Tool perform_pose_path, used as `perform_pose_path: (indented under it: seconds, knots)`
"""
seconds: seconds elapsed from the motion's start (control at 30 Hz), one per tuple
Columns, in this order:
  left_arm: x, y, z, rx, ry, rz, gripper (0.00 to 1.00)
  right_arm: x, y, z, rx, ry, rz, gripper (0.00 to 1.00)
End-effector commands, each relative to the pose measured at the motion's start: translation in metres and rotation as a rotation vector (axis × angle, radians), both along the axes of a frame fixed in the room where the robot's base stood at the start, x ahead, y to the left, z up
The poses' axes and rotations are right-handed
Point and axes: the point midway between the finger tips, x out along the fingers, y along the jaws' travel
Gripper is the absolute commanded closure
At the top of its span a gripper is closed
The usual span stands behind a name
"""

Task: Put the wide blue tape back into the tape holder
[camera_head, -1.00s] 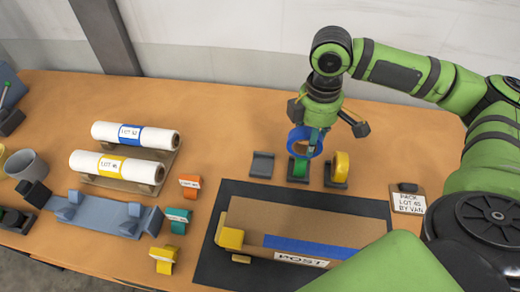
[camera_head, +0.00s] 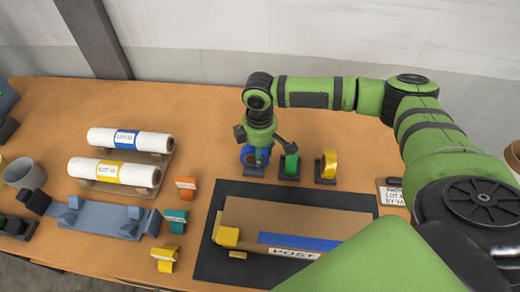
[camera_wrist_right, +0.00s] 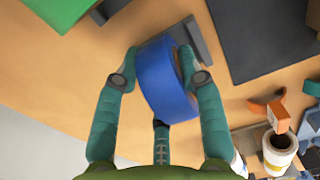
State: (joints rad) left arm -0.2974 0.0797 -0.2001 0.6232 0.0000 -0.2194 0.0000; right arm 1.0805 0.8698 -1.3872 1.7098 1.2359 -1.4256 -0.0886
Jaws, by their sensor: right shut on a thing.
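The wide blue tape (camera_head: 246,154) is in my right gripper (camera_head: 258,149), over the leftmost grey tape holder (camera_head: 252,171) behind the dark mat. In the right wrist view the teal fingers (camera_wrist_right: 166,76) are shut around the blue roll (camera_wrist_right: 165,82), one on each side and one at the near edge. The grey holder (camera_wrist_right: 198,44) shows just beyond the roll there. The roll is upright and at or just above the holder; I cannot tell whether it rests in it. My left gripper is not in view.
Green tape (camera_head: 289,164) and yellow tape (camera_head: 329,164) stand in holders close to the right. A dark mat (camera_head: 212,251) with a cardboard piece (camera_head: 285,216) lies in front. White rolls (camera_head: 128,139) sit on a rack at left. The table left of the blue tape is clear.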

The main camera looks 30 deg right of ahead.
Motion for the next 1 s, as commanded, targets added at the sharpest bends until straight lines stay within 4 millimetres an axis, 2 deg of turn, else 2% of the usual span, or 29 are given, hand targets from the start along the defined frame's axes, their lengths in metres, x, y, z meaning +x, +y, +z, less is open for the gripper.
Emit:
perform_pose_path:
  seconds: [0.27, 0.3, 0.33, 0.37, 0.77, 0.87, 1.0]
  knots:
    - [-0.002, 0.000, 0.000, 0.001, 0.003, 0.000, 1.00, 0.000, 0.000, -0.003, 0.001, 0.001, 0.000, 0.87]
    - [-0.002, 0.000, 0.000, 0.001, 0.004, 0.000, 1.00, 0.000, 0.000, -0.003, -0.001, 0.001, 0.000, 0.57]
    - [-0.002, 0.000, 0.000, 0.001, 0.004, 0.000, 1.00, 0.000, 0.000, -0.003, 0.000, 0.000, 0.000, 0.45]
    - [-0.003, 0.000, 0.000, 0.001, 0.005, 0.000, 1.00, 0.000, 0.000, -0.003, 0.000, 0.000, 0.000, 0.37]
    - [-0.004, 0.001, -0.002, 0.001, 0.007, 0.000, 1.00, 0.000, 0.000, 0.001, 0.000, -0.001, 0.001, 0.37]
    - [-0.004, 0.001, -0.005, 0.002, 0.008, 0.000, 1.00, 0.001, 0.000, 0.012, 0.001, -0.002, 0.000, 0.37]
    - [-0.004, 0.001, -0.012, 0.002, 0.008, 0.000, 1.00, 0.002, 0.000, 0.039, 0.002, -0.005, 0.002, 0.37]
